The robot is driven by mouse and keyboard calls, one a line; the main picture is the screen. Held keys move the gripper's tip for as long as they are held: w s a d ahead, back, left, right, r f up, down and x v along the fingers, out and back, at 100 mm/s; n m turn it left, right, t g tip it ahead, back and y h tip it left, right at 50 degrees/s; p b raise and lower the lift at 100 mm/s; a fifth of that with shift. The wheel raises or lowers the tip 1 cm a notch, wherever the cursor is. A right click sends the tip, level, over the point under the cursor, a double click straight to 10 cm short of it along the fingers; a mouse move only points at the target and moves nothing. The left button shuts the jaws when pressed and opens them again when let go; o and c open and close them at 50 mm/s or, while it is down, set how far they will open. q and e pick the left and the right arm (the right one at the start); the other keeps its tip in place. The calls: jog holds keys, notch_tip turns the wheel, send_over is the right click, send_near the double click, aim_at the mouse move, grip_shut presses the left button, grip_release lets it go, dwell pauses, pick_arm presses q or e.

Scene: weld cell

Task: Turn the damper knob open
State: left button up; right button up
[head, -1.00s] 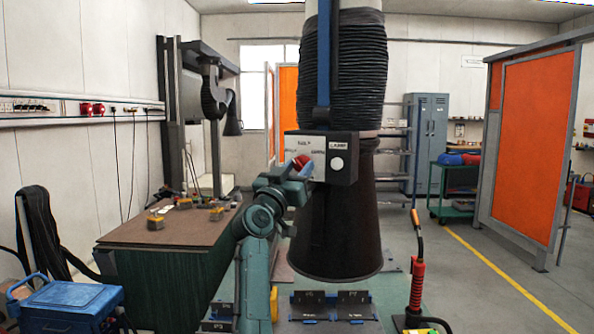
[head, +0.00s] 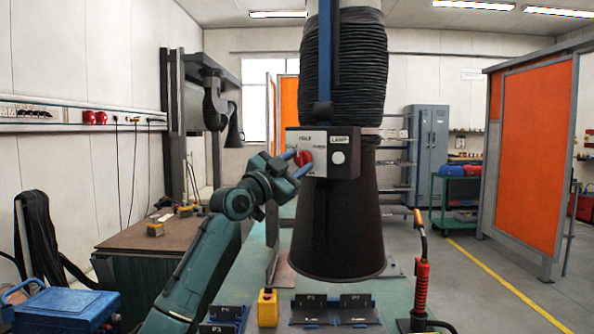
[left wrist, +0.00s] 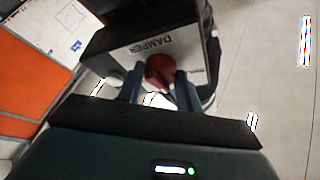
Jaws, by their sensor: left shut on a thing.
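The red damper knob (head: 304,158) sits on the pale front face of the control box (head: 321,145) on the black extraction hood (head: 345,220). My left gripper (head: 298,163) reaches it from the lower left and is shut on the knob, one blue finger above and one below. In the left wrist view the red knob (left wrist: 160,70) lies between my two fingers (left wrist: 160,88), beside the upside-down word DAMPER. A white round lamp button (head: 338,158) is right of the knob. The knob's pointer is hidden, so I cannot tell its setting. My right gripper is not seen.
The ribbed duct (head: 345,65) rises above the box. A brown-topped workbench (head: 150,236) is at the left. The grey floor at the right is mostly clear.

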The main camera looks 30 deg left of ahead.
pick_arm(q)
jog(key=m, duration=0.1)
jog(key=m+g+h+p, duration=0.1)
jog(key=m, duration=0.2)
jog(key=shift+a+r+m+h, duration=0.2)
jog(key=shift+r+m+h, duration=0.05)
jog(key=shift+m+h, duration=0.05)
jog(key=shift+r+m+g+p, duration=0.1)
jog(key=shift+m+g+p, duration=0.55)
jog(key=shift+m, duration=0.45)
jog(key=m+g+p, duration=0.1)
jog(key=m+p, duration=0.1)
jog(key=m, duration=0.1)
jog(key=shift+r+m+h, duration=0.1)
jog(key=shift+m+h, duration=0.3)
jog(key=shift+m+g+p, duration=0.4)
jog(key=shift+m+g, duration=0.05)
jog(key=shift+m, duration=0.15)
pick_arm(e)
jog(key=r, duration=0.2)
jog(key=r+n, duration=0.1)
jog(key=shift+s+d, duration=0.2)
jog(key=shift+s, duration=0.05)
pick_arm(q)
jog(key=shift+m, duration=0.3)
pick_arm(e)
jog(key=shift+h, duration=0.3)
